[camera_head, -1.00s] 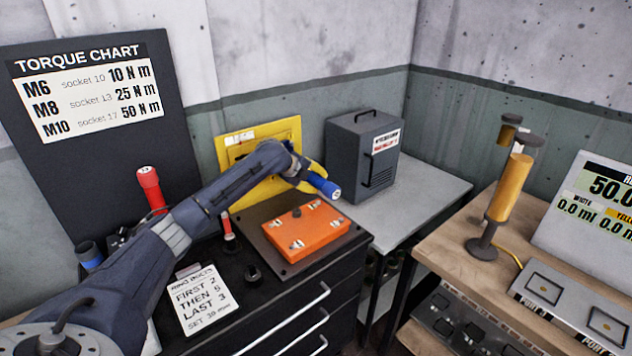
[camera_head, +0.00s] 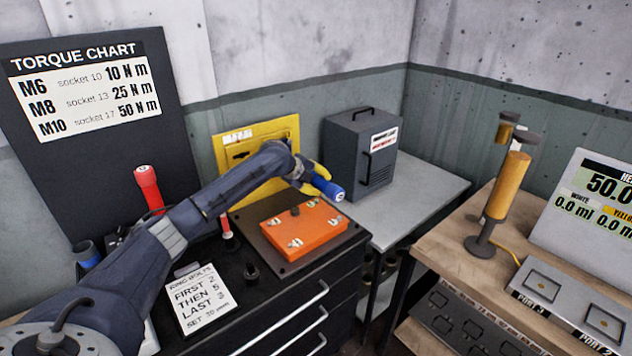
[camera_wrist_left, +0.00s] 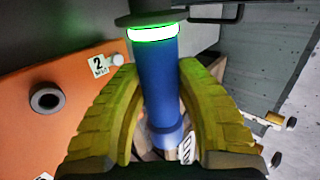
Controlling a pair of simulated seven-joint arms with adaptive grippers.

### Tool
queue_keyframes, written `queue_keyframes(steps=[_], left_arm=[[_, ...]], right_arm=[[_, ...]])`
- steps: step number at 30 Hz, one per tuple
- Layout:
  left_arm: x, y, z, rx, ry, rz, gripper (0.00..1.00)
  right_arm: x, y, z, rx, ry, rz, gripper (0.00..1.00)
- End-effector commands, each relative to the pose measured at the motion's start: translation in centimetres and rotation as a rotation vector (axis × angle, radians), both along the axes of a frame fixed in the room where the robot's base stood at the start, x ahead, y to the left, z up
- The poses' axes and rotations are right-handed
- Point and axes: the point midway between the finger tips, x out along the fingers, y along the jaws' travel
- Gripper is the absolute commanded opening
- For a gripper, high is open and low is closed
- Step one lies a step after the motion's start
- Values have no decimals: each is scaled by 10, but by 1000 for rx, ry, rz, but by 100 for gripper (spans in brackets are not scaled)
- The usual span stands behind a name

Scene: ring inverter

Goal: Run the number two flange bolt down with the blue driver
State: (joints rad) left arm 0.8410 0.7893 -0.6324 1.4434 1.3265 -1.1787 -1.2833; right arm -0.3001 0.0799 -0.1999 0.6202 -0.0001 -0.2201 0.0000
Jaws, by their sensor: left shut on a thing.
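My left gripper (camera_head: 314,178) is shut on the blue driver (camera_head: 330,189), holding it above the right back part of the orange flange plate (camera_head: 292,240). In the left wrist view the yellow fingers (camera_wrist_left: 157,75) stand on both sides of the blue driver (camera_wrist_left: 153,95), which has a lit green ring and a dark disc at its top end. A label "2" (camera_wrist_left: 97,64) sits on the orange plate (camera_wrist_left: 35,130), beside a small pale bolt head (camera_wrist_left: 118,60), left of the driver. The driver's working tip is hidden. My right gripper is not in view.
A red driver (camera_head: 149,188) stands upright at left. A card (camera_head: 203,298) reads first 2, then 5, last 3. A dark cabinet (camera_head: 345,155) stands behind the plate. A torque chart (camera_head: 90,90) leans at the wall. The grey side table (camera_head: 425,185) has free room.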

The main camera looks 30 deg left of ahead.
Motion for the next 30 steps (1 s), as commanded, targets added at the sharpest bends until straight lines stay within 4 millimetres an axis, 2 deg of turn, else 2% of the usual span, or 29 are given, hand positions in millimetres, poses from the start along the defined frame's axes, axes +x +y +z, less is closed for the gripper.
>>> queue_keyframes(steps=[15, 30], left_arm=[[-7, -19, 3, -2, -5, -2, 0], [-8, -20, 3, -2, -4, -1, 0]], right_arm=[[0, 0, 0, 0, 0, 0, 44], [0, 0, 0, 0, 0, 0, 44]])
